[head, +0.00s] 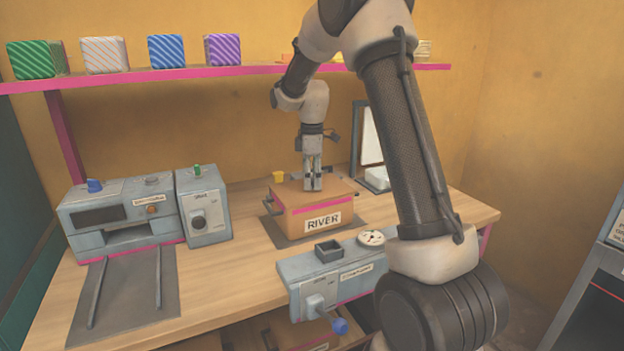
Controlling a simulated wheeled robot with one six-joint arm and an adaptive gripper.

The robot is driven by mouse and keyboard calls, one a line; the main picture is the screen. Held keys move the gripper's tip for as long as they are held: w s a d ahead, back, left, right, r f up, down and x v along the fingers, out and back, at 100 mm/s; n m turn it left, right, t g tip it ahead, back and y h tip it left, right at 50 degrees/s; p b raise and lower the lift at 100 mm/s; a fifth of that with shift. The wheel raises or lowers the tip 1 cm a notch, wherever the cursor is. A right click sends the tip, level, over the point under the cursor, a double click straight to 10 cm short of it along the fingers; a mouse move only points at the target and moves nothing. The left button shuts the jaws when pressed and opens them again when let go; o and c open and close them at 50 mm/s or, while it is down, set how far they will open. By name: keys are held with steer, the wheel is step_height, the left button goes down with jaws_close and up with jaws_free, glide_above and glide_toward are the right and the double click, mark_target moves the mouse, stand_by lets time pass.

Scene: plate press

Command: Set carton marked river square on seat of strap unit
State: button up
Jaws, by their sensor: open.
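The carton marked RIVER (290,222) is a brown box with a pink stripe and a white label on its front. It sits on a dark mat (262,232) on the wooden bench, turned slightly. My gripper (312,188) points straight down over the carton's top, its fingertips at or just above the top face; I cannot tell if they touch. It is open, and nothing is held. Which machine is the strap unit I cannot tell, as the small labels are unreadable. A grey-blue unit (297,278) with a dial and a blue-knobbed lever stands at the bench front.
A slotted grey machine (85,218) with a railed dark plate (125,300) and a knobbed box (205,215) stand at left. A pink-edged shelf (130,76) holds several striped blocks. Cartons lie below the bench. My arm hides much of the right side.

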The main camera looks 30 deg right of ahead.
step_height(320, 180, up, 12)
steer(key=s+r+m+t, duration=0.1)
steer(key=s+r+m, duration=0.2)
steer(key=s, duration=0.5)
steer(key=s+r+m+t, duration=0.1)
steer(key=s+r+m, duration=0.15)
steer(key=s, duration=0.45)
steer(key=s+f+m+t, duration=0.1)
steer(key=s+m, duration=0.3)
steer(key=s, duration=0.5)
steer(key=s+a+f+m+t, duration=0.1)
steer(key=s+f+m, duration=0.3)
steer(key=s, duration=0.6)
steer(key=shift+s+a, duration=0.2)
